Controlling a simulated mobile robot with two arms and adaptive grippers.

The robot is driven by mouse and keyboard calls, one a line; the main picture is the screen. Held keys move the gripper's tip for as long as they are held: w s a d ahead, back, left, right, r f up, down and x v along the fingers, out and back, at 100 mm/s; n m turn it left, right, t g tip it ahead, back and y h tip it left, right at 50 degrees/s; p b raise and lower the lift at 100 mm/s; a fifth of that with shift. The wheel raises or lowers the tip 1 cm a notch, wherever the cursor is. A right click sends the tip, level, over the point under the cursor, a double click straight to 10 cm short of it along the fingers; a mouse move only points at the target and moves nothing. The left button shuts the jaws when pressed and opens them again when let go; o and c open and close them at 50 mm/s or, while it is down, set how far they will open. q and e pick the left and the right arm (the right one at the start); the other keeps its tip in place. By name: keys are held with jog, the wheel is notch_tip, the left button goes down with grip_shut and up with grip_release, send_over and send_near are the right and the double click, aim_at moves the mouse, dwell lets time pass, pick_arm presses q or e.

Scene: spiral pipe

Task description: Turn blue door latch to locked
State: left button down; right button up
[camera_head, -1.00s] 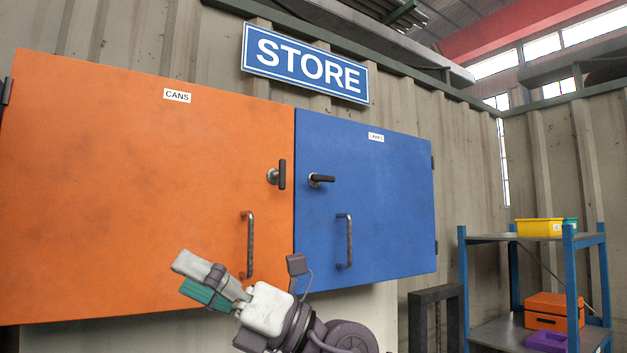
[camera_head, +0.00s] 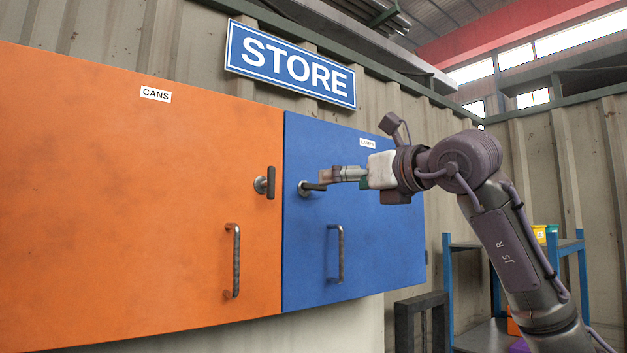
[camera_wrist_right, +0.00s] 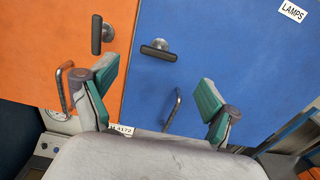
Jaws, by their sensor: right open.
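The blue door (camera_head: 375,245) is closed beside the orange door. Its latch (camera_head: 306,189) has a round metal base and a dark lever lying roughly horizontal, pointing right in the head view. My right gripper (camera_head: 326,176) is open at the lever, its fingers partly covering the lever's right end. In the right wrist view the latch (camera_wrist_right: 159,50) shows ahead of the open fingers (camera_wrist_right: 156,86), between them across the picture. Nothing is held. I cannot tell whether a finger touches the lever. My left gripper is not in view.
The orange door (camera_head: 130,220) has its own latch (camera_head: 266,183), with the lever upright. Vertical pull handles are on the orange door (camera_head: 234,262) and the blue door (camera_head: 336,255). A blue-framed shelf (camera_head: 447,290) stands at the right.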

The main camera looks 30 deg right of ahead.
aim_at(316, 185)
jog(key=w+p, duration=0.1)
jog(key=w, duration=0.2)
jog(key=w+p, duration=0.1)
jog(key=w, duration=0.2)
jog(key=w+p, duration=0.1)
jog(key=w, duration=0.2)
jog(key=shift+w+a, duration=0.15)
jog(key=shift+a, duration=0.25)
jog(key=c, duration=1.2)
jog(key=shift+o, duration=0.2)
